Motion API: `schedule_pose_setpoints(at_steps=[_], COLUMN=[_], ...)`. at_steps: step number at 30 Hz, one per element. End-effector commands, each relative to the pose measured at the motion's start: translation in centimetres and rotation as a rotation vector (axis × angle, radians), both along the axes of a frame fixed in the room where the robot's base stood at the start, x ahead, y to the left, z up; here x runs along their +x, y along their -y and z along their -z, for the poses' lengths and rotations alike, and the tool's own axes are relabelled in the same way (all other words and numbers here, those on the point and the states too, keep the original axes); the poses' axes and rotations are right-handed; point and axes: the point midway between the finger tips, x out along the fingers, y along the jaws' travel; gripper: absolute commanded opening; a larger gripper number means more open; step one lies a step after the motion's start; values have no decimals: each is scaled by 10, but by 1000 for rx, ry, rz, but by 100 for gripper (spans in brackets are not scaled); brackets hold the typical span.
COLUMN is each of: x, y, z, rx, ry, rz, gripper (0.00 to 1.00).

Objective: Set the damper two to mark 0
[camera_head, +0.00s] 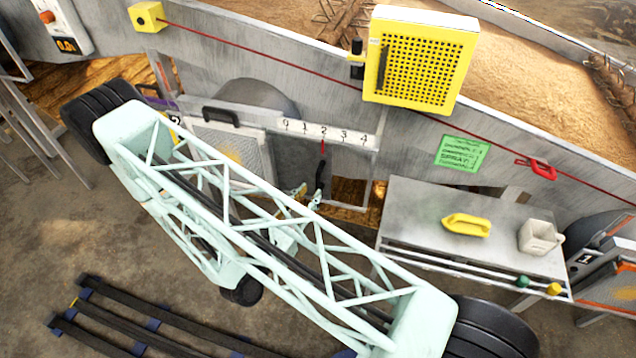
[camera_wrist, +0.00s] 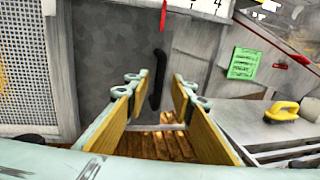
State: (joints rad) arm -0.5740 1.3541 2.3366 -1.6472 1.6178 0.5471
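The damper two plate (camera_head: 300,160) is a grey sliding panel under a white scale (camera_head: 343,134) marked 0 to 4. Its red pointer (camera_head: 322,147) stands at about mark 2. A black upright handle (camera_head: 321,173) sits on the plate; the handle (camera_wrist: 157,78) also shows in the wrist view, between the fingertips in the picture. My gripper (camera_head: 303,196) is at the handle's lower left in the head view, partly hidden by my arm. In the wrist view my gripper (camera_wrist: 158,90) is open, with yellow pads either side. I cannot tell whether it touches the handle.
A mesh panel (camera_head: 222,145) is left of the plate. A metal side table (camera_head: 410,215) to the right bears a yellow-handled tool (camera_head: 466,224) and a pale mug (camera_head: 538,237). A yellow perforated box (camera_head: 420,60) and red cord (camera_head: 270,62) are above. Black rails (camera_head: 150,325) lie on the floor.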

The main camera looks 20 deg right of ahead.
Motion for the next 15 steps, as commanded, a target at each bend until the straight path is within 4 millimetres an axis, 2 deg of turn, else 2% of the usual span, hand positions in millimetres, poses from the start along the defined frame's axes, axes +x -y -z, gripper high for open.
schedule_pose_setpoints(at_steps=[15], x=[22], y=[30], z=[0], rx=[1], ry=[1], rz=[3], gripper=[22])
